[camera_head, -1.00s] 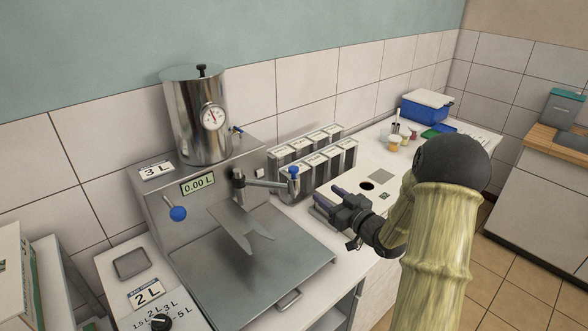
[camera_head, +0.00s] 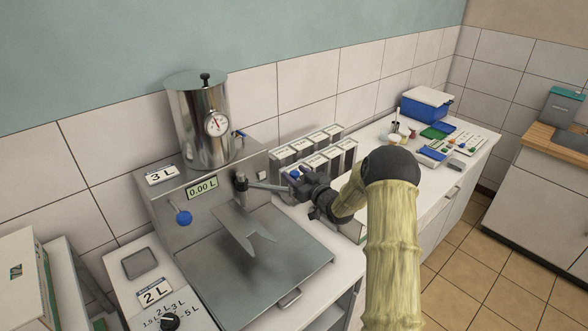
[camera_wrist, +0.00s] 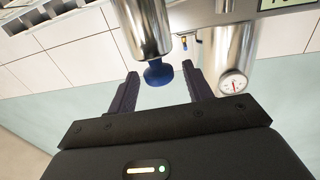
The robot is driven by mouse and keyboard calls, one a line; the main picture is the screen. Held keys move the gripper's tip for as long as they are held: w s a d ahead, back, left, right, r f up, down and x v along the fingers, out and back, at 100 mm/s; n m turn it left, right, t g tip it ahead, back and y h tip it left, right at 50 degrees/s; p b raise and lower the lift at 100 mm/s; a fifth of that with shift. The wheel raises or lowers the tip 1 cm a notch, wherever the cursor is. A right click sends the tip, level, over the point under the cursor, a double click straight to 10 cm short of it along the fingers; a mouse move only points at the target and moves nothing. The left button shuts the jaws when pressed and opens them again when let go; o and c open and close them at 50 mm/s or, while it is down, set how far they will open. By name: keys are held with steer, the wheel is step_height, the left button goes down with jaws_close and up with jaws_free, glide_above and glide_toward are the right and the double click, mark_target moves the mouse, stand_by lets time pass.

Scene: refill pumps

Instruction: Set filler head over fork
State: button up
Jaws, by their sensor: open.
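The filler head is a steel cylinder with a blue tip (camera_wrist: 145,27) at the end of a horizontal swing arm (camera_head: 266,185). In the wrist view it sits between my open fingers, near the left one; I cannot tell whether they touch. In the head view my gripper (camera_head: 300,181) is at the arm's end and largely hides the head. The fork (camera_head: 243,232) is a grey two-pronged plate sticking out over the steel tray (camera_head: 290,258), to the left of and below my gripper.
A blue knob (camera_head: 184,217) is on the machine's left front.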

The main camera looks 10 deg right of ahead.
steer(key=shift+w+a, duration=0.25)
steer(key=shift+w, duration=0.3)
jaws_close()
steer(key=shift+s+f+h, duration=0.1)
steer(key=shift+h, duration=0.2)
